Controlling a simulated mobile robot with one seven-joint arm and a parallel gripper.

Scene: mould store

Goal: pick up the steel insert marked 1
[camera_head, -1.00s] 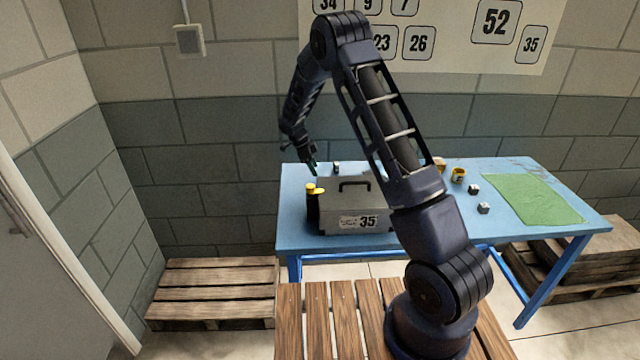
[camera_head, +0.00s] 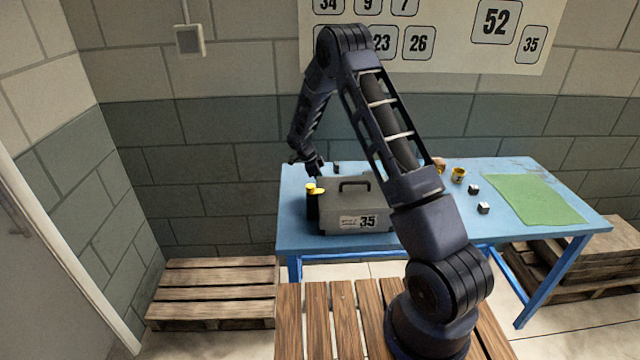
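Several small steel blocks lie on the blue table; their marks are too small to read, so I cannot tell which is marked 1. One dark block (camera_head: 336,168) is at the back left, behind the grey case. Two more are right of my arm, a dark one (camera_head: 474,189) and a lighter one (camera_head: 483,208). My gripper (camera_head: 316,172) is low over the back left of the table, just left of the back-left block. Its fingertips are partly hidden behind the case and the yellow-capped bottle, and I cannot see whether it is open.
A grey case (camera_head: 345,218) marked 35 and a dark bottle with a yellow cap (camera_head: 314,189) stand at the left front of the blue table (camera_head: 300,237). A green mat (camera_head: 532,200) lies clear on the right.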

